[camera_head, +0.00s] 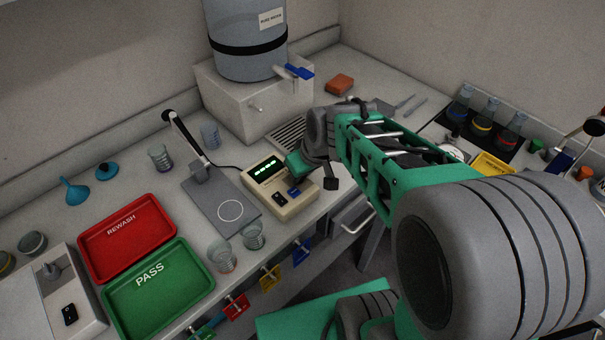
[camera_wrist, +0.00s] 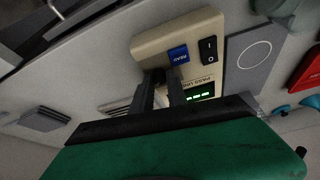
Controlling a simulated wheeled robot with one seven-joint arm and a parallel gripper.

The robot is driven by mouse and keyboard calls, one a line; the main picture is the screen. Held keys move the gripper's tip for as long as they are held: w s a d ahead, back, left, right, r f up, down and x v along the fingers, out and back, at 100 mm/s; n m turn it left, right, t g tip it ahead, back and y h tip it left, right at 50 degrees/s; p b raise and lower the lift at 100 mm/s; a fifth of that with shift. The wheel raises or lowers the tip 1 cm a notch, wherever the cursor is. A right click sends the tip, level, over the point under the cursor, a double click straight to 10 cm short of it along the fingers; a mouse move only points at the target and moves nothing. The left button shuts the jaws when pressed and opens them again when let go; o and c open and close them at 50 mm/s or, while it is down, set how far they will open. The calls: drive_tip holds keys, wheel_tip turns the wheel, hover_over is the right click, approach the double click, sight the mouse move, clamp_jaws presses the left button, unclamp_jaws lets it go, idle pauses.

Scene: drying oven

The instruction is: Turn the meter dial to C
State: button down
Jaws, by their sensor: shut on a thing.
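The meter (camera_head: 293,206) is a beige box with a lit green display, a black rocker switch and a blue button, standing on the bench. It also shows in the wrist view (camera_wrist: 150,45), where its display is partly covered. My gripper (camera_head: 297,176) is over the right part of the meter's face. In the wrist view its two dark fingers (camera_wrist: 160,88) reach down onto the face beside the display and are shut on the dial. The dial itself and its letters are hidden by the fingers, so its setting cannot be read.
A grey stand (camera_head: 222,202) with an upright post is left of the meter. Glass beakers (camera_head: 253,236) stand close in front. A red REWASH tray (camera_head: 127,236) and green PASS tray (camera_head: 160,285) lie further left. A water tank (camera_head: 245,45) on a white block is behind.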

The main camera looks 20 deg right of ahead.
drive_tip(key=shift+w+r+m+h, duration=0.1)
drive_tip(key=shift+m+h, duration=0.2)
drive_tip(key=shift+m, duration=0.2)
drive_tip(key=c, duration=1.6)
unclamp_jaws()
drive_tip(key=v, duration=0.7)
drive_tip(key=shift+r+b, duration=0.3)
drive_tip(key=shift+r, duration=0.05)
